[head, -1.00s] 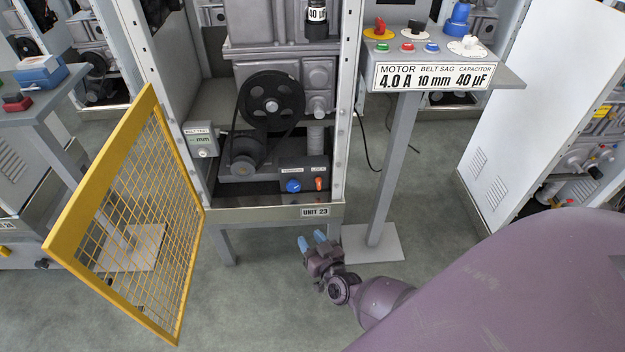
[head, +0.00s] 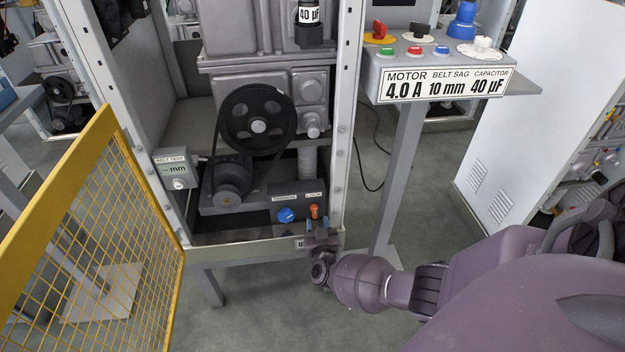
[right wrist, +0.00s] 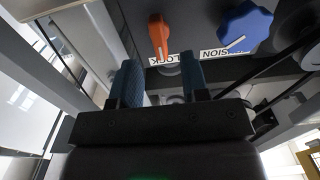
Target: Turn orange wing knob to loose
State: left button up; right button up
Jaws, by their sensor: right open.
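The orange wing knob (head: 315,211) sits on the dark panel low in the cabinet, by the LOCK label (head: 314,195). In the right wrist view the knob (right wrist: 159,36) shows close up, its long wing running roughly up and down. My right gripper (head: 320,226) is open and empty, just in front of and below the knob. Its two blue fingertips (right wrist: 160,78) stand apart below the knob in the wrist view, not around it. A blue round knob (head: 287,215), by the TENSION label, is just left of the orange one. My left gripper is not in view.
A yellow mesh door (head: 128,150) stands open at the left. The cabinet's right post (head: 343,150) rises close beside the knob. A console (head: 430,72) with buttons stands to the right. A large pulley (head: 257,122) with a belt is above the panel.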

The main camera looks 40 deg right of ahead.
aim_at(315, 213)
jog(key=b+x, duration=0.1)
jog(key=x, duration=0.2)
jog(key=shift+w+d+f, duration=0.15)
jog(key=shift+w+f, duration=0.05)
jog(key=shift+w, duration=0.05)
jog(key=shift+w+d+r, duration=0.2)
jog(key=shift+w+d, duration=0.1)
jog(key=shift+w, duration=0.25)
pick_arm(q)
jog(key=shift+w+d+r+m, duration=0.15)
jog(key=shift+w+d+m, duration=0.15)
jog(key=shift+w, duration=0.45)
pick_arm(e)
jog(key=shift+c, duration=0.3)
jog(key=c, duration=0.7)
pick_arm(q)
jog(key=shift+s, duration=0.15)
pick_arm(e)
jog(key=shift+o, duration=0.2)
